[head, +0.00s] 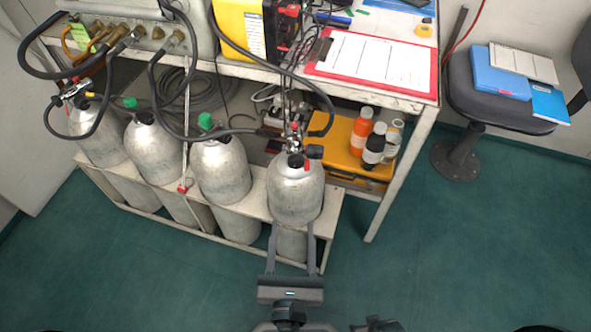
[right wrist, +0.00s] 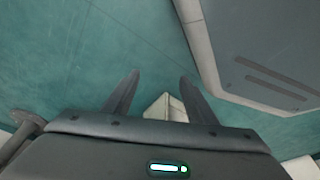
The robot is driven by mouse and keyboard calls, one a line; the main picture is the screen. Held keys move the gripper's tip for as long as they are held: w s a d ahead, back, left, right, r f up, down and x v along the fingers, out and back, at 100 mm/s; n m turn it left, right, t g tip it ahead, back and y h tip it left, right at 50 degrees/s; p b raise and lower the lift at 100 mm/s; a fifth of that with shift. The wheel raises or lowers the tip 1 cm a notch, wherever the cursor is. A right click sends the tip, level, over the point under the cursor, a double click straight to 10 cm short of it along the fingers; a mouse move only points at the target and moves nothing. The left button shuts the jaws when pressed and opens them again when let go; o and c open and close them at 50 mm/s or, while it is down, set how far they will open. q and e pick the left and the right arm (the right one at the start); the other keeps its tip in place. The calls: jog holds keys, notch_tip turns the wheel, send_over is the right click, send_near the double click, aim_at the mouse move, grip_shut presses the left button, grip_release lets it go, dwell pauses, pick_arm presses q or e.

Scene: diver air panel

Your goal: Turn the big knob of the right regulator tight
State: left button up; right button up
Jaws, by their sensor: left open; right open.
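The right regulator (head: 294,140) sits on the valve of the rightmost grey cylinder (head: 295,192), with black hoses running from it. A black knob (head: 315,152) sticks out to its right, with a small red part just below; I cannot tell for sure that this is the big knob. My left gripper (head: 292,226) is open and empty, its fingers pointing up the picture at the cylinder's lower part, well below the regulator. Whether they touch the cylinder is unclear. My right gripper (right wrist: 158,88) is open and empty above the green floor; only a dark bit shows at the head view's bottom edge.
Several more cylinders (head: 222,170) stand in the rack to the left; the leftmost carries another regulator (head: 75,90). A shelf (head: 400,100) holds a red clipboard (head: 375,62). Bottles (head: 375,145) stand on a yellow case (head: 345,145). A chair (head: 480,105) is right; floor between is clear.

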pick_arm(q)
jog(key=shift+w, duration=0.15)
jog(key=p, duration=0.4)
send_near(296, 165)
jog(key=w, duration=0.8)
jog(key=shift+w+d+f, duration=0.1)
jog(key=shift+w+d, duration=0.1)
jog(key=shift+d, duration=0.05)
pick_arm(e)
jog(key=w+a+t, duration=0.1)
jog(key=w+a+r, duration=0.1)
jog(key=w+a+r+t, duration=0.1)
jog(key=shift+w+a+t+y, duration=0.2)
jog(key=shift+t+y, duration=0.1)
jog(key=shift+y, duration=0.1)
pick_arm(q)
jog(key=c, duration=1.1)
